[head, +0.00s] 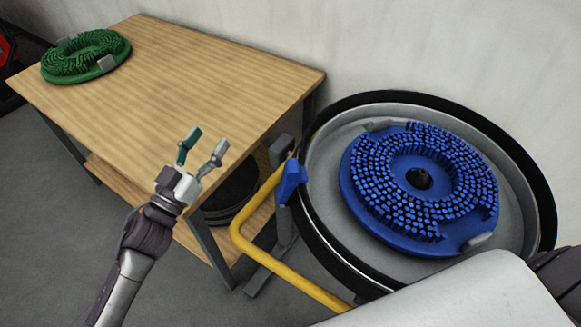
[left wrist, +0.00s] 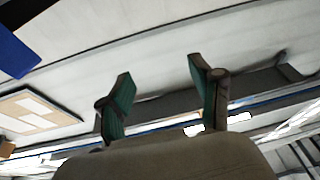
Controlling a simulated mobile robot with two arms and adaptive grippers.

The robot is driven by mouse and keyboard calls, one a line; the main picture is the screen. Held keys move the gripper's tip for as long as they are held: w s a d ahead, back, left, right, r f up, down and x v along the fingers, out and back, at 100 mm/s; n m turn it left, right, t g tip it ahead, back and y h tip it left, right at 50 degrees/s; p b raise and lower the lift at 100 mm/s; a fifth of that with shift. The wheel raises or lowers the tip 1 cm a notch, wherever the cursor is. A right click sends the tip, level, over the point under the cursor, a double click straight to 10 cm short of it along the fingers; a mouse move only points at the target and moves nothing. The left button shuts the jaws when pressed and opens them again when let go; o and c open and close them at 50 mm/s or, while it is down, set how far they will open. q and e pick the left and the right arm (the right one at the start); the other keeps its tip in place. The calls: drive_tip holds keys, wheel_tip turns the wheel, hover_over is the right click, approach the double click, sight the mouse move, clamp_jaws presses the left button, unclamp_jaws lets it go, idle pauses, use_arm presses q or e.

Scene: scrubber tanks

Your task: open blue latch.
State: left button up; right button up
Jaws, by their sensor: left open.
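The blue latch (head: 291,180) sits on the left side of the round tank (head: 318,163), near the upper end of a yellow bar. My left gripper (head: 204,146) is open and empty, to the left of the latch and clearly apart from it. In the head view it appears in front of the wooden table. The left wrist view shows its two spread fingers (left wrist: 162,92) with nothing between them. A blue shape is cut off at that view's upper left; I cannot tell whether it is the latch. My right gripper is not in view.
A blue round brush (head: 365,208) lies in the tank. A green brush (head: 62,67) lies on the far left of the wooden table (head: 215,75). The yellow bar (head: 262,262) runs below the latch. A dark round object (head: 232,192) is under the table.

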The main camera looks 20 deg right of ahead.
sight(286, 170)
use_arm(q)
drive_tip(key=s+d+f+m+g+h, duration=0.1)
drive_tip(key=s+f+m+g, duration=0.15)
drive_tip(key=m+g, duration=0.5)
drive_tip(key=s+d+f+m+g+h, duration=0.1)
drive_tip(key=s+m+g, duration=0.3)
drive_tip(key=g, duration=0.7)
drive_tip(key=x, duration=0.4)
drive_tip(key=p+x, duration=0.1)
drive_tip(key=x, duration=0.3)
drive_tip(key=p+x, duration=0.1)
drive_tip(key=x, duration=0.4)
drive_tip(key=shift+w+f, duration=0.25)
drive_tip(key=shift+f, duration=0.15)
clamp_jaws()
